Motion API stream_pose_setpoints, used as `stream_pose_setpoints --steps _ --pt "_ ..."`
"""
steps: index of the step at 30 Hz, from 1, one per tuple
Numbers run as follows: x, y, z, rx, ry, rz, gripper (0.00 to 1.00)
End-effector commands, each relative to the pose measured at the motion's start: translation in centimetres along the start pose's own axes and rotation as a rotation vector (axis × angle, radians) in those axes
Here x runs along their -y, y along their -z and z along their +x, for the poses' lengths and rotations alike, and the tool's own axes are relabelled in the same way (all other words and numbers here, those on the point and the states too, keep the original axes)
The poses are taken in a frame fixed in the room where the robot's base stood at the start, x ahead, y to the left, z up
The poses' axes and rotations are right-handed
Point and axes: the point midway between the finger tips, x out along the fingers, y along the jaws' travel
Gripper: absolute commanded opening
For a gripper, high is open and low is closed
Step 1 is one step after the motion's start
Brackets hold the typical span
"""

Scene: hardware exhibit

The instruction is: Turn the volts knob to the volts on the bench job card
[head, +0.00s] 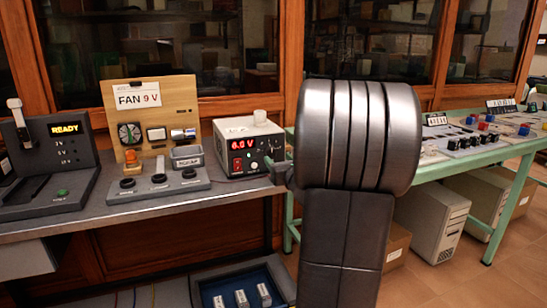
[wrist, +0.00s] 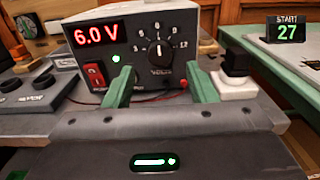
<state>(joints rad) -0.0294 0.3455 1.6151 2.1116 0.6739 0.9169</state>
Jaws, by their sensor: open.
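The power supply (head: 246,146) is a pale box with a dark front and a red display reading 6.0 V; its front also fills the upper wrist view (wrist: 88,62). The black volts knob (wrist: 159,52) has a white pointer that points about straight up, within a ring of small numbers. The card (head: 138,95) on the wooden board reads FAN 9 V. My gripper (wrist: 158,73) is open, with its two green fingers apart, left and right below the knob. Nothing is between the fingers. In the head view my arm hides most of the gripper.
A red rocker switch (wrist: 94,75) and a green light sit left of the knob. A black-topped knob on a white base (wrist: 235,75) stands close to the right finger. A START 27 display (wrist: 287,30) is farther right. The fan rig's control base (head: 157,190) is left of the supply.

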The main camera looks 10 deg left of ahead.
Motion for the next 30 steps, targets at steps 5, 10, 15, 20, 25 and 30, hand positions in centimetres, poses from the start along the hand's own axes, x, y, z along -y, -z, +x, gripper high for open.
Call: stream_pose_setpoints --steps 5,10,15,20,25,30 --pt "-0.1 0.1 3.4 0.0 -0.002 -0.001 0.52" --pt "0.0 0.0 5.1 0.0 -0.001 -0.001 0.52" --pt "0.0 0.1 5.7 -0.001 0.0 -0.001 0.52" --pt "0.0 0.0 5.7 -0.001 0.0 -0.001 0.52" --pt "0.0 0.0 5.6 -0.001 0.0 -0.001 0.28" --pt "0.0 0.0 5.6 -0.001 0.0 -0.001 0.07"
